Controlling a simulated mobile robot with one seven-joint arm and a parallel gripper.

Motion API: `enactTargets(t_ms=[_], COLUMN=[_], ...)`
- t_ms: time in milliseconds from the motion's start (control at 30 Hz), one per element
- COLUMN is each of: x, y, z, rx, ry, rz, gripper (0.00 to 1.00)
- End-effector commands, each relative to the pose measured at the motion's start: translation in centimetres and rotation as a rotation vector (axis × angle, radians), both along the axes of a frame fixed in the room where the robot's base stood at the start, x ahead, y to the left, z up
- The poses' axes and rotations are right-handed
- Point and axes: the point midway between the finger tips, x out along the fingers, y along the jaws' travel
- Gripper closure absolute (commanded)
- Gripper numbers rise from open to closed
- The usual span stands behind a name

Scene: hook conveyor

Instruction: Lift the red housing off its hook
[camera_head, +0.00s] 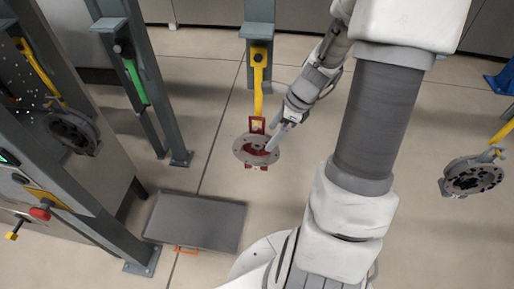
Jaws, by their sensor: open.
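The red housing (256,165) hangs near the middle of the view, with a round grey flange (243,153) and a red frame showing above and below it. A yellow hook (259,78) comes down from a grey overhead carrier to the top of the housing. My gripper (274,138) is at the upper right of the flange, its fingers pointing down and left over the housing's right side. The jaws are open. I cannot tell whether a finger touches the housing, and the fingers hide part of it.
Other housings hang at the left (72,132) and right (473,175) on yellow hooks. A green hanger (135,82) hangs at the upper left. A dark flat panel (197,222) lies low at the lower left, beside a grey post (100,220). Floor around the housing is clear.

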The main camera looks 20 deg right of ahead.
Motion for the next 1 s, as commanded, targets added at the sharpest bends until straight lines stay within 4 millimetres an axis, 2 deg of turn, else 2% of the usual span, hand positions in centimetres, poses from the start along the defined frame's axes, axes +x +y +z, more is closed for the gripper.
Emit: enactTargets(t_ms=[167,433,900,1000], x=[0.4,0.4,0.4,0.5], y=[0.6,0.6,0.6,0.6], z=[-1.5,-1.7,-1.7,-1.5], rx=[0.002,-0.001,-0.001,-0.001], ry=[0.001,-0.001,-0.001,-0.003], rz=[0.001,0.001,0.001,0.001], gripper=[0.15,0.17,1.0,1.0])
